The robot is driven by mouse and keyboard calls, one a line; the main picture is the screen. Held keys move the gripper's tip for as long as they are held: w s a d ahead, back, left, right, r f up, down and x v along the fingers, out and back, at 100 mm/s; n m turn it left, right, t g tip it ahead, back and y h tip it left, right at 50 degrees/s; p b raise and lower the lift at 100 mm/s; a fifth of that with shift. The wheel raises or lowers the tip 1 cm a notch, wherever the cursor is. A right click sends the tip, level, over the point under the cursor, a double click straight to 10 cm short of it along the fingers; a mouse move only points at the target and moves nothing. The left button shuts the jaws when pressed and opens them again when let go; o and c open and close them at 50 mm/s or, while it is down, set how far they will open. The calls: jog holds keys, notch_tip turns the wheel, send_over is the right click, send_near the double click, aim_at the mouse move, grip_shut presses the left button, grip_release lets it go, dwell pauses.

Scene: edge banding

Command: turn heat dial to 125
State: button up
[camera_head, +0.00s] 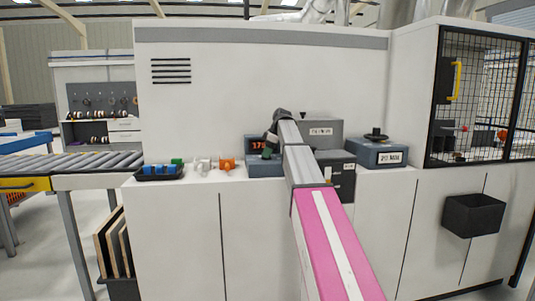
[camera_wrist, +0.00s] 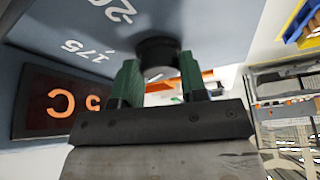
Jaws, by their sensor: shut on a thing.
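The heat dial (camera_wrist: 157,50) is a dark round knob on a grey-blue panel (camera_wrist: 215,25), with white scale marks, 175 and a partly cut-off number starting 20, beside it. My gripper (camera_wrist: 158,85) has its two green fingers on either side of the knob and is shut on it. The heat display (camera_wrist: 62,103) has orange digits; the wrist view shows only a 5 and a C. In the head view the display (camera_head: 257,144) seems to read 175, its right side covered by my gripper (camera_head: 270,146). The knob is hidden there by my arm.
A grey box with a black knob (camera_head: 376,135) stands right of my arm. A black tray with blue pieces (camera_head: 160,171), and green, white and orange pieces (camera_head: 226,164), lie on the ledge to the left. A roller conveyor (camera_head: 75,163) is farther left.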

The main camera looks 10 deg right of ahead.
dwell(0.5)
jog(key=o, duration=0.9)
jog(key=v, duration=1.1)
jog(key=shift+d+f, duration=0.1)
jog(key=shift+s, duration=0.1)
